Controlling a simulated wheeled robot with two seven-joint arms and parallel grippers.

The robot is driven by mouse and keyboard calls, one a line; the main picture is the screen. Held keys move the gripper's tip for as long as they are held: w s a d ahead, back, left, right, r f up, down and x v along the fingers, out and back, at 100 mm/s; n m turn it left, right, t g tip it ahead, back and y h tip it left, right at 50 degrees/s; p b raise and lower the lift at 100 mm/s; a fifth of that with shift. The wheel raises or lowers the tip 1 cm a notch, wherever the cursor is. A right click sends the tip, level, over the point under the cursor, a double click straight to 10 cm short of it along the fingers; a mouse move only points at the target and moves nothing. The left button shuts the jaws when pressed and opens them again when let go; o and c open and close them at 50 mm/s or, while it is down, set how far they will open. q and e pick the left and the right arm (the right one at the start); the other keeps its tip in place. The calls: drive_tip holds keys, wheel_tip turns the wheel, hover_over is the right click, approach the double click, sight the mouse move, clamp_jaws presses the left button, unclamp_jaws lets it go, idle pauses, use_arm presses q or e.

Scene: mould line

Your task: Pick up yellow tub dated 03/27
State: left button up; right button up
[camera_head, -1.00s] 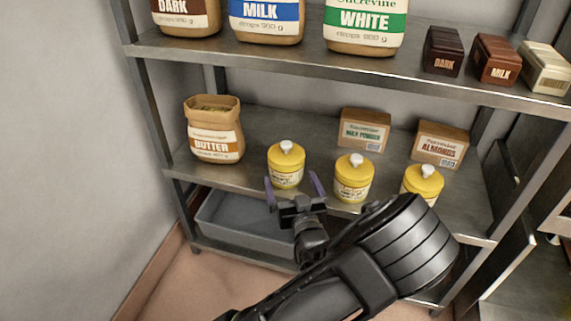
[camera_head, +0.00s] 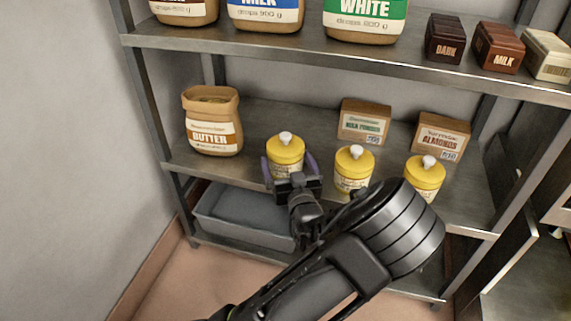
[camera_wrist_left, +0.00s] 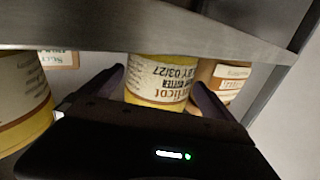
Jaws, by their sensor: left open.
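The yellow tub with a white knob (camera_head: 285,150) stands upright at the left end of the row of tubs on the middle shelf. In the left wrist view this tub (camera_wrist_left: 160,85) appears upside down, and its label reads "BY 03/27". My left gripper (camera_head: 289,170) is open, with one purple finger on each side of this tub's lower part. I cannot tell whether the fingers touch it. My gripper's body hides the tub's base in the head view. My right gripper is not in view.
Two similar yellow tubs, one in the middle (camera_head: 353,170) and one at the right (camera_head: 425,178), stand to the right. A butter bag (camera_head: 212,122) is at the left. A milk powder box (camera_head: 364,122) and an almonds box (camera_head: 441,137) stand behind. The upper shelf (camera_head: 300,58) overhangs.

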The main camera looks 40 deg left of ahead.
sight(285, 134)
use_arm(q)
drive_tip(key=x, duration=0.2)
drive_tip(key=shift+w+a+f+b, duration=0.2)
drive_tip(key=shift+b, duration=0.1)
drive_tip(key=shift+w+a+r, duration=0.15)
drive_tip(key=shift+a, duration=0.05)
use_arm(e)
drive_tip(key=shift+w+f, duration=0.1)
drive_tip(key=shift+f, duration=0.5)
use_arm(q)
drive_tip(key=c, duration=1.7)
